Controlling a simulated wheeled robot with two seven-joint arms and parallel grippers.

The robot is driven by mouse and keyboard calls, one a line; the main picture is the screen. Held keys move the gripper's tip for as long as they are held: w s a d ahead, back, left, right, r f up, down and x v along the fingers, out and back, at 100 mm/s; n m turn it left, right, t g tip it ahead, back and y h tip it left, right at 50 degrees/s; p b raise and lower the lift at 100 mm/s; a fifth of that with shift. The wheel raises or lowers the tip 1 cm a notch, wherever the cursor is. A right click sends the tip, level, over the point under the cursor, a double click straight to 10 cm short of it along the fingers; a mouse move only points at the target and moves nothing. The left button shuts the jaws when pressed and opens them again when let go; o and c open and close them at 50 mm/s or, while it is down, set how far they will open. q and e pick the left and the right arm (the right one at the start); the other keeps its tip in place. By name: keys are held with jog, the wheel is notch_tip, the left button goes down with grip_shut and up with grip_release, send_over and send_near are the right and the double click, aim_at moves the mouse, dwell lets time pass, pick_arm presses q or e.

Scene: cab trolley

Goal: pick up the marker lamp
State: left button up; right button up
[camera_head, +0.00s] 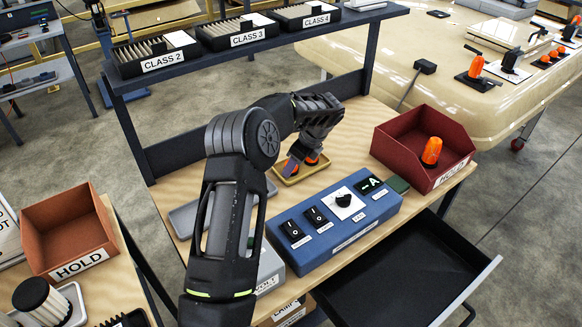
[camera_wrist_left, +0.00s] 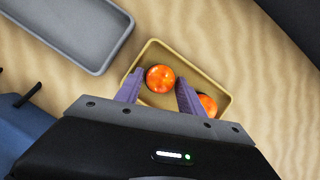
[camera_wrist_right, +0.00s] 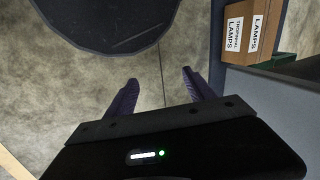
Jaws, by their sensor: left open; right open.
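Two orange lamps lie in a small yellow tray (camera_head: 284,180) on the bench, partly hidden by my left gripper (camera_head: 300,158) in the head view. In the left wrist view, one orange lamp (camera_wrist_left: 160,79) shows between the fingertips of my left gripper (camera_wrist_left: 158,84), which is open. I cannot tell whether the fingers touch it. The second lamp (camera_wrist_left: 208,104) is outside the fingers, partly behind the right-hand one. My right gripper (camera_wrist_right: 160,78) is open and empty above the floor in its wrist view. Another orange lamp (camera_head: 431,152) is in the red bin (camera_head: 398,152).
A blue switch box (camera_head: 335,252) stands in front of the tray. A grey tray (camera_wrist_left: 75,25) lies beside the yellow one. A black drawer (camera_head: 405,275) stands open at the front. A shelf with class boxes (camera_head: 237,33) is behind. A HOLD bin (camera_head: 65,232) stands at left.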

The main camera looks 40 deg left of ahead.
pick_arm(q)
grip_shut()
dwell(0.4)
jog(key=shift+r, duration=0.1)
notch_tip(320, 180, up, 10)
jog(key=shift+f+b, duration=0.1)
jog(key=shift+b, duration=0.7)
